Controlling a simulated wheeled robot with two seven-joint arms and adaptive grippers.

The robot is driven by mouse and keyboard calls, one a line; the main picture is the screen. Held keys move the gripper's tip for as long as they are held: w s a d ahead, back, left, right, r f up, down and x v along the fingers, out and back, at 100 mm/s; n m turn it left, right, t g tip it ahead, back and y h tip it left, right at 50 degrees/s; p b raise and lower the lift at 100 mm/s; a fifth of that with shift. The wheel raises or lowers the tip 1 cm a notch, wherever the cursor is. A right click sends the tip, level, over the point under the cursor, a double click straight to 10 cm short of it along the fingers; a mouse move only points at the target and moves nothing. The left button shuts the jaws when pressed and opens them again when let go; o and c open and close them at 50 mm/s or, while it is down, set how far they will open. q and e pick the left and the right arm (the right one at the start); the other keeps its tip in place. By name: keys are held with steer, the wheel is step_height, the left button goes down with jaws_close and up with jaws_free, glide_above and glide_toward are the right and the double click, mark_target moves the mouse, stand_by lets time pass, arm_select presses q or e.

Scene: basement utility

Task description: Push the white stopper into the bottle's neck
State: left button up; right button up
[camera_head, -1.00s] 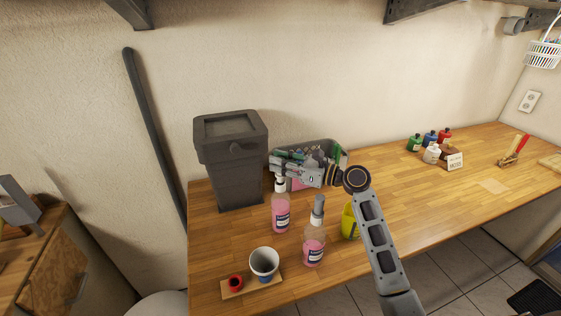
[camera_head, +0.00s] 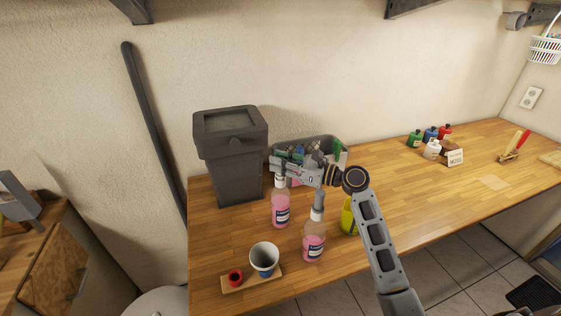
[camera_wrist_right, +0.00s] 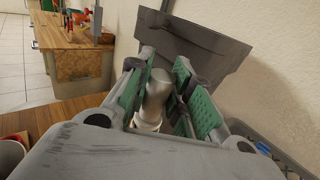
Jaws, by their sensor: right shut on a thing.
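My right gripper (camera_head: 280,166) is shut on the white stopper (camera_wrist_right: 156,92), which stands upright between the green finger pads in the right wrist view. The bottle's pale neck (camera_head: 280,184) shows just below the fingers. The fingers hide where stopper and neck meet, so I cannot tell how deep the stopper sits. My left gripper is not in view.
A second pink bottle (camera_head: 314,247) stands just right and in front, its top close to my right wrist. A grey bin (camera_head: 232,160) and a grey crate (camera_head: 340,158) stand behind. A cup (camera_head: 264,258) stands in front; a yellow container (camera_head: 348,217) is beside my forearm.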

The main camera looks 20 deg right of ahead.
steer(key=shift+f, duration=0.5)
steer(key=o, duration=1)
steer(key=shift+s+d, duration=0.1)
steer(key=shift+v, duration=5.85)
steer(key=shift+d, duration=0.1)
